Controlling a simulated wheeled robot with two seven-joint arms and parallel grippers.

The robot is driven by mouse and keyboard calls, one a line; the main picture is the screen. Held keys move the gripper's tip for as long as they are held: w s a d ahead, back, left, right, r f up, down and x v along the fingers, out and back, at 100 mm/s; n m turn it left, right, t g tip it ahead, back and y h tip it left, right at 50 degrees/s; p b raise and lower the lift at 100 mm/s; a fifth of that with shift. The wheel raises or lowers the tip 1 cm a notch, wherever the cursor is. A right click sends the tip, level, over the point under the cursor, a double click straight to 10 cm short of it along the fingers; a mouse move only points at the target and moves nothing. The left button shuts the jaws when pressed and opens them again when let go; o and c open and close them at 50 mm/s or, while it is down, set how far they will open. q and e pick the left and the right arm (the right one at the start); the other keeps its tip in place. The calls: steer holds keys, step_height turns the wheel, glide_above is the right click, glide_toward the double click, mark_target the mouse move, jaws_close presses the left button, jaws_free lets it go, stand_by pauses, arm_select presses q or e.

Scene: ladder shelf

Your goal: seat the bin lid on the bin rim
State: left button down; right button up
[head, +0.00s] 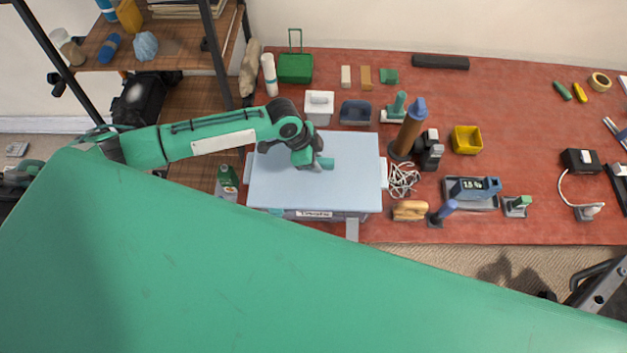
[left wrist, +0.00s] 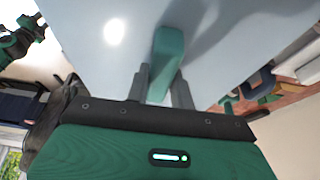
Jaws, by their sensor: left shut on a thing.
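The bin lid (head: 350,185) is a wide pale blue panel with a green handle (head: 327,163) near its middle. My left gripper (head: 313,163) is shut on this handle from above. In the left wrist view, the gripper's two grey fingers (left wrist: 163,85) stand on either side of the handle (left wrist: 168,50), against the pale underside-lit lid surface (left wrist: 90,35). The bin (head: 314,213) shows only as a strip of labelled front wall below the lid's near edge. The lid hides its rim, and I cannot tell whether they touch. My right gripper is not in view.
The ladder shelf (head: 178,45) is at back left.

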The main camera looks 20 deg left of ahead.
arm_select(q)
steer(key=c, duration=1.5)
jaws_free()
steer(key=shift+r, duration=0.15)
steer(key=shift+p+v, duration=1.55)
steer(key=shift+p, duration=0.1)
steer(key=shift+a, duration=0.1)
steer(key=o, duration=0.5)
steer(key=c, duration=0.5)
